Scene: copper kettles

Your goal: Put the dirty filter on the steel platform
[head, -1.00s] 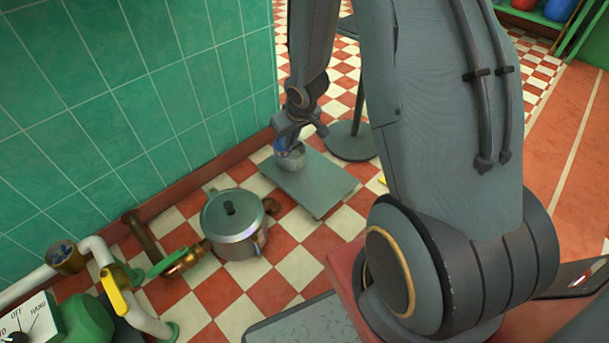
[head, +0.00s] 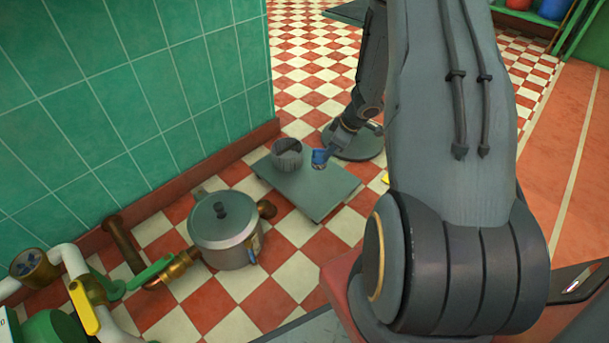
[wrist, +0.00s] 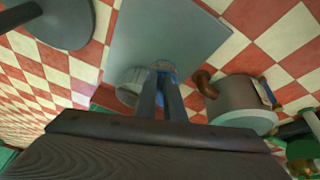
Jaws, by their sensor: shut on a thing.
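The steel platform (head: 318,190) is a flat grey slab on the floor; it also shows in the wrist view (wrist: 165,35). My gripper (head: 327,149) is shut on a small blue-topped piece with a brownish lower part, which I take for the dirty filter (head: 319,158). Blue shows at my fingertips in the wrist view (wrist: 165,67), where the fingers hide most of it. The filter appears over the platform; I cannot tell whether it touches. An open grey cup (head: 287,153), dark inside, stands on the platform's back left part, beside the filter and apart from it.
A lidded steel pot (head: 225,235) with brass fittings stands left of the platform. A pipe with a yellow lever (head: 84,305) runs along the green tiled wall (head: 120,90). A round dark base (head: 355,141) stands behind the platform. The platform's front right part is bare.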

